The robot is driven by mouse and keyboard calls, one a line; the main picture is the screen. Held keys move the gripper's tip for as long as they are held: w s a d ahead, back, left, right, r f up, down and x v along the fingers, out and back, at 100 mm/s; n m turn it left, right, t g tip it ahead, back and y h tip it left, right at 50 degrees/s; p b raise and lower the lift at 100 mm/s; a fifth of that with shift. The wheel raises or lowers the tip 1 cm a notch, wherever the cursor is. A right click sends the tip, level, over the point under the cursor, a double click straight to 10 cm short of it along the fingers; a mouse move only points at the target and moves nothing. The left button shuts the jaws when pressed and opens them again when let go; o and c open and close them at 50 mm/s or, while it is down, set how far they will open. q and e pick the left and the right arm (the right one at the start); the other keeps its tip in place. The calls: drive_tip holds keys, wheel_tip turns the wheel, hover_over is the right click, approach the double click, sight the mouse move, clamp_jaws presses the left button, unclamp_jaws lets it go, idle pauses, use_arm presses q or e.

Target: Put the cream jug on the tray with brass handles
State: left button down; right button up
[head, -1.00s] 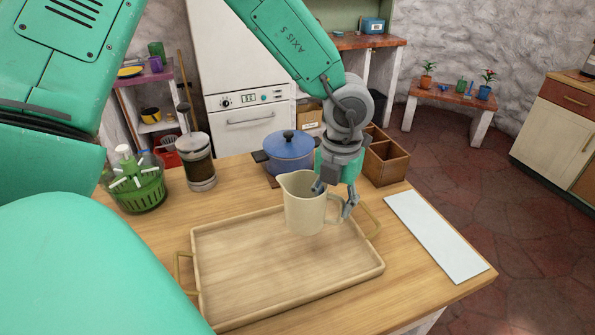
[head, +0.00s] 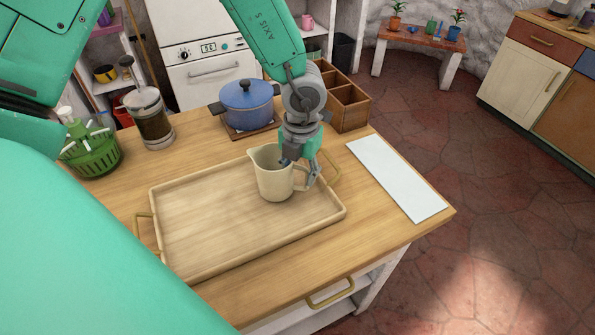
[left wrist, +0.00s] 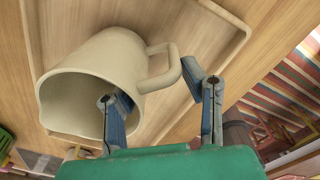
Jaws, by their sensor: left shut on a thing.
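The cream jug (head: 272,175) is upright over the right part of the tray with brass handles (head: 200,245), inside its rim as seen in the head view. I cannot tell whether its base touches the tray. My left gripper (head: 299,172) comes down from above at the jug's handle side and is shut on it. In the left wrist view, the jug (left wrist: 88,85) lies between and beside the fingers (left wrist: 160,95): one is at its mouth, the other beyond its handle. My right gripper is not in view.
A blue pot (head: 247,100) and a wooden compartment box (head: 347,108) stand behind the tray. A French press (head: 151,118) and a green basket (head: 90,150) stand at the left. A white board (head: 397,178) lies right of the tray. The tray's left part is bare.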

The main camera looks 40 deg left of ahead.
use_arm(q)
drive_tip(key=shift+d+f, duration=0.3)
drive_tip(key=shift+f, duration=0.1)
drive_tip(key=shift+w+d, duration=0.1)
drive_tip(key=shift+d, duration=0.4)
drive_tip(key=c, duration=1.4)
unclamp_jaws()
drive_tip(key=shift+a+f, duration=0.15)
drive_tip(key=shift+a, duration=0.05)
drive_tip(key=o, duration=0.4)
drive_tip(key=shift+a, duration=0.25)
drive_tip(key=shift+a+f, duration=0.1)
drive_tip(key=shift+a, duration=0.25)
drive_tip(key=shift+d, duration=0.55)
drive_tip(key=shift+d+r, duration=0.15)
drive_tip(key=shift+r, duration=0.3)
drive_tip(key=r, duration=0.7)
drive_tip(key=a+r, duration=0.1)
drive_tip(key=r, duration=0.2)
drive_tip(key=shift+a+r, duration=0.1)
drive_tip(key=shift+r, duration=0.1)
drive_tip(key=shift+d+r, duration=0.65)
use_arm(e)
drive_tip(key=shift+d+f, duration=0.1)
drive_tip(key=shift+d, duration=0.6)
use_arm(q)
drive_tip(key=shift+a, duration=0.1)
